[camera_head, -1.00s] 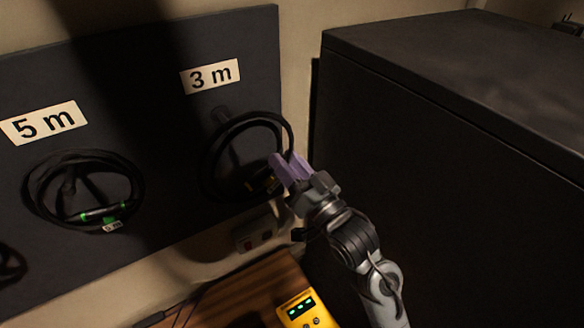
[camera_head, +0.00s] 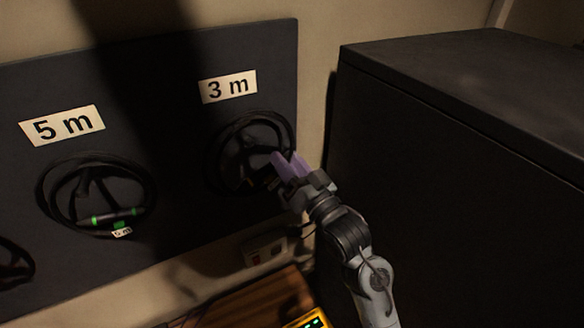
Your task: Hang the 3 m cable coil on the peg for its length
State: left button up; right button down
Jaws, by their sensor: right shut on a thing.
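The black cable coil (camera_head: 212,160) is at the peg board's right part, under the white "3 m" label (camera_head: 228,87). My right gripper (camera_head: 283,167), with purple fingertips, is shut on the coil's lower right side. The coil looks close to the board and lies in front of or around the dark 3 m peg. The peg is hard to make out in shadow, so I cannot tell whether the coil hangs on it. My left gripper is not in view.
A coil with a green band (camera_head: 113,217) hangs under the "5 m" label (camera_head: 62,125). A large dark cabinet (camera_head: 450,170) stands close on the right. Below are a wooden desk top (camera_head: 250,302), a yellow device (camera_head: 308,320) and a wall socket (camera_head: 264,252).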

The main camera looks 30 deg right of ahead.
aim_at(269, 144)
jog(key=w, duration=0.2)
jog(key=w+f+b, duration=0.1)
jog(key=w, duration=0.2)
jog(key=shift+w+a+f+b, duration=0.1)
jog(key=shift+w+f+b, duration=0.2)
jog(key=shift+w, duration=0.05)
dwell(0.5)
jog(key=shift+w+f, duration=0.1)
jog(key=shift+f, duration=0.25)
dwell(0.4)
jog(key=c, duration=0.7)
grip_release()
jog(key=shift+o, duration=0.2)
